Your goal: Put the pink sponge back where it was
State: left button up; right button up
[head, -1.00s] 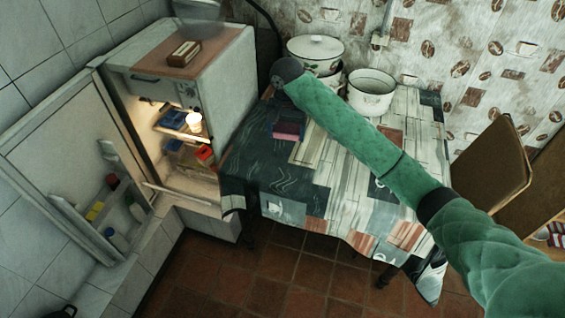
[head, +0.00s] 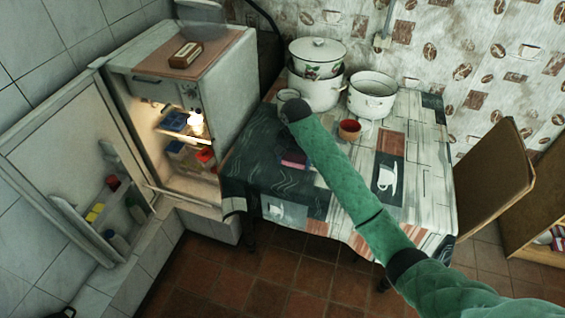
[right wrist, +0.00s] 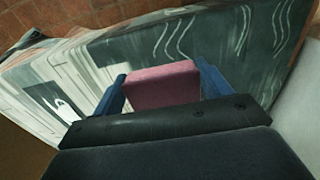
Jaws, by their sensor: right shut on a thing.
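The pink sponge (right wrist: 160,85) is between the two blue fingers of my right gripper (right wrist: 160,88) in the right wrist view, and the gripper is shut on it. In the head view the sponge (head: 294,159) shows as a small pink block left of my green right arm, over the dark left part of the tablecloth. The gripper itself is mostly hidden there behind the dark wrist. I cannot tell whether the sponge touches the table. My left gripper is not in view.
The table (head: 275,212) carries stacked white pots (head: 318,92), a white pot (head: 372,97), a small pale cup (head: 288,96) and a red cup (head: 349,130). An open fridge (head: 227,90) stands left, a chair (head: 492,175) right. The front cloth is clear.

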jog(key=shift+w+a+f+p, duration=0.15)
jog(key=shift+w+f, duration=0.05)
jog(key=shift+w, duration=0.25)
jog(key=shift+w+a+f+p, duration=0.15)
jog(key=shift+w, duration=0.25)
jog(key=shift+w+a+f, duration=0.2)
jog(key=shift+w+f, duration=0.1)
jog(key=shift+w, duration=0.1)
jog(key=p, duration=0.2)
send_over(283, 167)
notch_tip(283, 167, down, 4)
jog(key=shift+w+a, duration=0.1)
jog(key=shift+w, duration=0.05)
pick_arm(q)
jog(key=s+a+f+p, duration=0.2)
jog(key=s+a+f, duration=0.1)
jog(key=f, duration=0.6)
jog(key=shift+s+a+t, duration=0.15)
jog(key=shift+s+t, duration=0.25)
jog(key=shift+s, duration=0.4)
pick_arm(e)
jog(key=shift+f, duration=2.05)
jog(key=shift+f, duration=0.1)
jog(key=o, duration=1)
jog(key=shift+c, duration=0.2)
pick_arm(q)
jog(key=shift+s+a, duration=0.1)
